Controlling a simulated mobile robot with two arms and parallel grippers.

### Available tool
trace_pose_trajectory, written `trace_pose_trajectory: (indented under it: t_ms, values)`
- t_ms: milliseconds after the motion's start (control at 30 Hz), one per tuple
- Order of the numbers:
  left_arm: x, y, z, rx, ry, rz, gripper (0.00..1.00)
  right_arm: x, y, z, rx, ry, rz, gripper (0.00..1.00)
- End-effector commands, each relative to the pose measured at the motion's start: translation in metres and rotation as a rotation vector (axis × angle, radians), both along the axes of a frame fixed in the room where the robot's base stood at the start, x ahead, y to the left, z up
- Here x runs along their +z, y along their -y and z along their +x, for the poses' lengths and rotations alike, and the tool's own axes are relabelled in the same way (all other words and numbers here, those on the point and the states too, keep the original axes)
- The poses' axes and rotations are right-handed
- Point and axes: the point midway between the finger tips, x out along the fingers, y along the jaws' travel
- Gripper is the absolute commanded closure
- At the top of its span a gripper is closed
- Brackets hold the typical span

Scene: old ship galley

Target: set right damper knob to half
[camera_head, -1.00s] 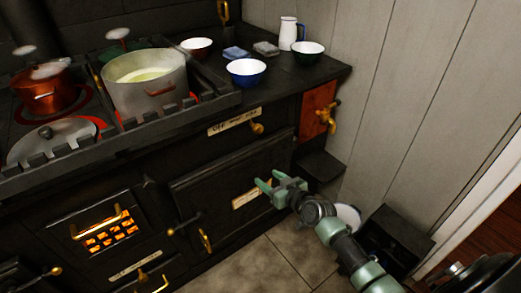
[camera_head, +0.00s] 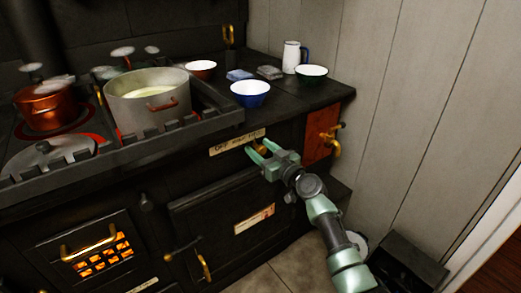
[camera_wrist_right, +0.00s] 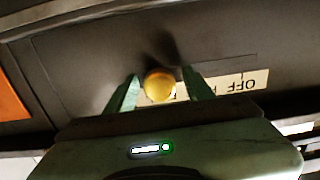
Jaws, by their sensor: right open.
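The right damper knob, a small brass ball (camera_head: 261,149), sits on the dark stove front just below the cooktop, at the right end of a cream label (camera_head: 237,142) that reads OFF at its left. My right gripper (camera_head: 257,151) is open, with its green fingers at the knob. In the right wrist view the brass knob (camera_wrist_right: 159,86) lies between the two open fingertips (camera_wrist_right: 160,88), apart from both as far as I can tell. The label (camera_wrist_right: 236,86) shows upside down behind the right finger and is partly hidden. My left gripper is not in view.
A large pot (camera_head: 147,100) and a copper pot (camera_head: 47,106) stand on the cooktop behind its rail. A blue bowl (camera_head: 250,92) and a green bowl (camera_head: 311,76) stand on the counter above. A brass tap (camera_head: 333,140) is to the right.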

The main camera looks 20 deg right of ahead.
Motion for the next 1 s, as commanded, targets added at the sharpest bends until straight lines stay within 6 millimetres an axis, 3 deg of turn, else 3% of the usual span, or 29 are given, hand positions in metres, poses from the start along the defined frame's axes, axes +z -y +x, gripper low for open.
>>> trace_pose_trajectory:
  t_ms: [167, 300, 367, 1000]
  values:
    - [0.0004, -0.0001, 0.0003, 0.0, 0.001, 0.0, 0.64, -0.0001, -0.0002, 0.0, 0.0, 0.0, 0.0, 0.47]
    - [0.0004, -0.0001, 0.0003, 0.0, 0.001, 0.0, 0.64, -0.0002, -0.0002, -0.0002, 0.0, 0.0, 0.0, 0.86]
    - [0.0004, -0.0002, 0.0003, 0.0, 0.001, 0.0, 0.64, -0.0002, -0.0001, -0.0003, 0.0, 0.0, 0.0, 1.0]
    - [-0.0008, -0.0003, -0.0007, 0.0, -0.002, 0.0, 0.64, -0.0006, 0.0, -0.0005, 0.0, -0.001, 0.001, 1.0]
